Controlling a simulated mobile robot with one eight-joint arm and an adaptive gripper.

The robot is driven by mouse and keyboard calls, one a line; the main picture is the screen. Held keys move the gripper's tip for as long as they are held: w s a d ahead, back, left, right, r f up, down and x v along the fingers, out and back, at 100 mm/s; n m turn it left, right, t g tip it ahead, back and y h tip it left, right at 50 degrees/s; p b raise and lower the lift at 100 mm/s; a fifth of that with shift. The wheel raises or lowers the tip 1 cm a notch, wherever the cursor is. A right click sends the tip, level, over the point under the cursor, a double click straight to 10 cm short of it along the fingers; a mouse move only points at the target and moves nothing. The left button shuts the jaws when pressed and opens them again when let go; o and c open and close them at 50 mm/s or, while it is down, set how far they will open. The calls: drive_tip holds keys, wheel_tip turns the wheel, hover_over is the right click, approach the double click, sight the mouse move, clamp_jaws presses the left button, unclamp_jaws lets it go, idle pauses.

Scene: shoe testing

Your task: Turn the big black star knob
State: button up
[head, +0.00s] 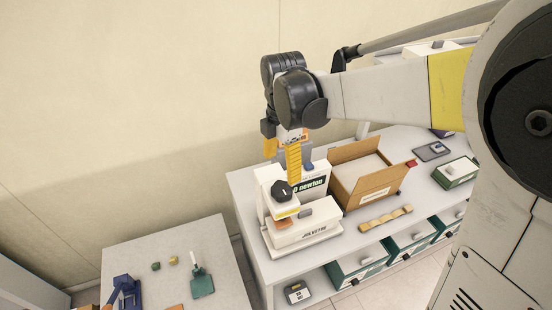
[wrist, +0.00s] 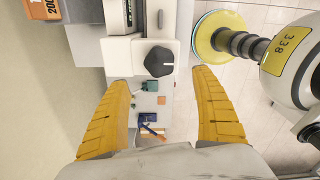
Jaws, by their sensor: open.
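The black star knob (head: 282,190) sits on the front of a white testing machine (head: 304,229) marked "newton" on the bench. In the wrist view the knob (wrist: 159,61) is seen from above, near the top middle, on the white machine (wrist: 118,59). My gripper (head: 290,182) has yellow fingers and is above and close to the knob in the head view. In the wrist view my gripper (wrist: 165,75) is open, with one finger on each side and the knob between and just beyond the tips. I see no contact with the knob.
An open cardboard box (head: 337,181) stands right of the machine. A wooden strip (head: 386,218) lies in front of it. A lower grey table (head: 226,259) at left holds a green scoop-like tool (head: 202,282) and small blocks. Green drawers (head: 357,267) sit under the bench.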

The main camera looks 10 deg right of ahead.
sight(281, 188)
wheel_tip(281, 188, down, 10)
drive_tip(key=shift+b, duration=0.85)
drive_tip(key=c, duration=1.2)
drive_tip(key=shift+o, duration=0.2)
drive_tip(key=shift+m, duration=0.4)
